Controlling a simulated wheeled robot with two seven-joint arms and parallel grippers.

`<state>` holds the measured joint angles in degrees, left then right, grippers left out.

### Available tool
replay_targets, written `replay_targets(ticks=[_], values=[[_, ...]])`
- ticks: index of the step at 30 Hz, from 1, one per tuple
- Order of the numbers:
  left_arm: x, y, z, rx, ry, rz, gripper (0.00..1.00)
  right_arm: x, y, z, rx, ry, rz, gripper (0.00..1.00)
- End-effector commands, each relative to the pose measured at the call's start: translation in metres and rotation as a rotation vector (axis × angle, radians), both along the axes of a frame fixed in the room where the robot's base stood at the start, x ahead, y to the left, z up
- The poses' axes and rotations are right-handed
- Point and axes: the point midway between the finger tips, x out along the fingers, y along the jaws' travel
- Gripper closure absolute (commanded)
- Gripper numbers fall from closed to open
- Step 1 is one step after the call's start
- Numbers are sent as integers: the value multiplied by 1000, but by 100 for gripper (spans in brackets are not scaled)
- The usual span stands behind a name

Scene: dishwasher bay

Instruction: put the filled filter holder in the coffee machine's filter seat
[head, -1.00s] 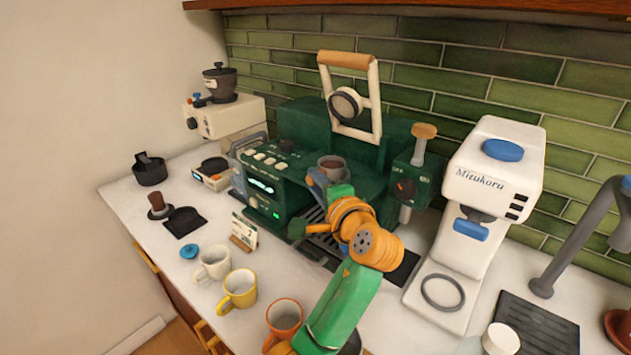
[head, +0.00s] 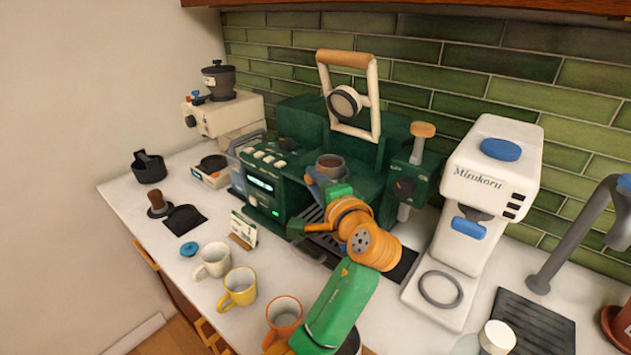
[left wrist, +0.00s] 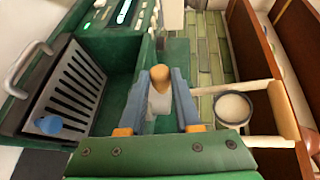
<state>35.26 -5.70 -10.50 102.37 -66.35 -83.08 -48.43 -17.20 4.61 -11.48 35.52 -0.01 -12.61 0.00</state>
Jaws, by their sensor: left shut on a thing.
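The filter holder (head: 331,163), a small round cup with dark brown coffee in it, is at the front of the green coffee machine (head: 300,125), above the drip tray. My left gripper (head: 322,184) is shut on it, with its blue fingers close under the cup. In the left wrist view my left gripper (left wrist: 158,115) has its two fingers on either side of a tan and cream piece of the filter holder (left wrist: 160,90). The filter seat cannot be made out clearly, and whether the holder touches the machine cannot be told. My right gripper is not in view.
The machine's lever frame (head: 373,100) with a wooden bar rises behind the holder. A white Mizukoru machine (head: 480,190) stands right. Mugs (head: 238,288) and a small card (head: 243,229) stand in front. The left of the counter (head: 130,205) has free room.

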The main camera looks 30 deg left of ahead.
Motion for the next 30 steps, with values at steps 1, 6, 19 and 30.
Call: replay_targets(ticks=[1, 6, 19, 30], values=[[0, 0, 1, 1, -2, -1, 100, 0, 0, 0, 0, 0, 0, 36], [0, 0, -1, 1, -2, -1, 100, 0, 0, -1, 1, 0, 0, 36], [0, 0, -4, 1, -2, -1, 100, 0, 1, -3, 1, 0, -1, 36], [0, 0, -4, 1, -1, 0, 33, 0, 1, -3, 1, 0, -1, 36]])
